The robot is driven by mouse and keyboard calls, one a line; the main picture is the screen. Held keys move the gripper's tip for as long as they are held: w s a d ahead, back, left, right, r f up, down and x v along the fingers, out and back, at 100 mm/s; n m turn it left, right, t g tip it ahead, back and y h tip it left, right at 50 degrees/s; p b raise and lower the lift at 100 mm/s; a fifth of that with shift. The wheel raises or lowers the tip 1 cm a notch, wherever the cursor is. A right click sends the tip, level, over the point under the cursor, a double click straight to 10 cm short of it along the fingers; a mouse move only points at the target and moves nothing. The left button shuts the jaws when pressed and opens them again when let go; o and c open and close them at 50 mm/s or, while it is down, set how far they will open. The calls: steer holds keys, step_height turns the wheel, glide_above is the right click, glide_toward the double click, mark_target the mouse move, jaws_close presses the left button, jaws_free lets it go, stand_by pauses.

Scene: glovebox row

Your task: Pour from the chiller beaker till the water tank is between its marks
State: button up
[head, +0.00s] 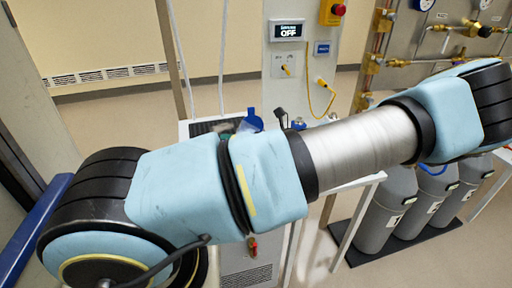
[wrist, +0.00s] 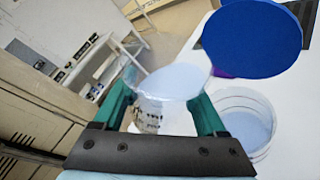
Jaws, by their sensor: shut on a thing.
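In the wrist view, my gripper (wrist: 165,88) is shut on a clear beaker (wrist: 150,116) with dark markings on its side. A pale blue-white liquid surface shows inside it, and the beaker looks tilted in the picture. To its right is a round, clear-walled opening (wrist: 262,104) with pale blue liquid inside, likely the water tank. A large blue disc (wrist: 250,38), likely its raised lid, stands above it. No stream between beaker and opening is discernible. In the head view my arm hides the beaker and gripper; a blue lid (head: 250,121) shows behind it.
Grey cylinders (head: 388,208) stand at right, below brass valves and piping (head: 400,63). A white surface (wrist: 195,58) surrounds the opening in the wrist view.

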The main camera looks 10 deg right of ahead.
steer(key=shift+r+m+y, duration=0.6)
steer(key=shift+r+m, duration=0.3)
steer(key=shift+m, duration=0.3)
stand_by(3.0)
steer(key=shift+f+m+y+b, duration=0.25)
steer(key=shift+m+y+b, duration=0.15)
steer(key=shift+m+b, duration=0.4)
stand_by(2.1)
steer(key=shift+r, duration=0.15)
stand_by(0.7)
